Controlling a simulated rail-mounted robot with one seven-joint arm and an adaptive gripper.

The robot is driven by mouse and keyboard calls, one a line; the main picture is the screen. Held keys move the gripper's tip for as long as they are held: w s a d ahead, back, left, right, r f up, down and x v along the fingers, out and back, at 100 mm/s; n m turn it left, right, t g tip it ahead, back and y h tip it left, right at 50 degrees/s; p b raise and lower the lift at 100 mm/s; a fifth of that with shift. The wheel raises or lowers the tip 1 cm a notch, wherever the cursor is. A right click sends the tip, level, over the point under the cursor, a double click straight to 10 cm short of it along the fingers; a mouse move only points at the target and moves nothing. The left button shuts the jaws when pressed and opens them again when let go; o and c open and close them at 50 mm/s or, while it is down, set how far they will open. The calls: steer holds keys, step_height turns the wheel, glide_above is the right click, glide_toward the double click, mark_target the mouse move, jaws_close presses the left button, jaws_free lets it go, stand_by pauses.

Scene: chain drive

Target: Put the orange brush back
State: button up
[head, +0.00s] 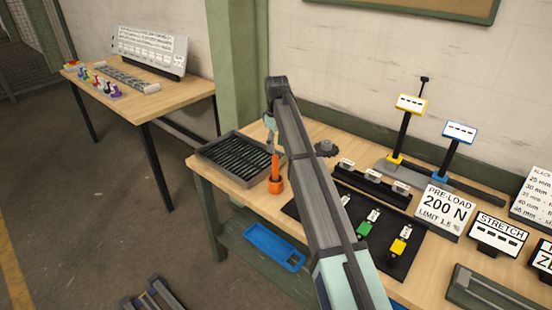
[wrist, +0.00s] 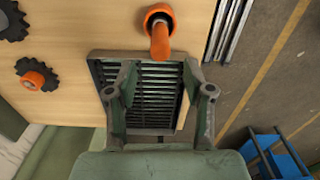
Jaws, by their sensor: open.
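The orange brush (head: 275,165) has its handle upright in an orange cup (head: 275,187) on the near table, beside the right end of the slatted tray. In the wrist view, the brush handle (wrist: 160,42) rises from the round cup (wrist: 157,12) at the top. The brush's lower end is hidden in the cup. My gripper (wrist: 158,75) is open and empty over the dark slatted tray (wrist: 137,56). It is apart from the brush. In the head view my gripper (head: 270,128) hangs above the tray's back right part, partly hidden by my arm.
Dark toothed wheels lie on the table, one plain (wrist: 12,20) and one with an orange hub (wrist: 37,74). A black mat (head: 405,252) with coloured blocks lies right of my arm. A blue tray (head: 262,238) sits on the lower shelf. Sign stands crowd the right side.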

steer(key=shift+r, duration=1.6)
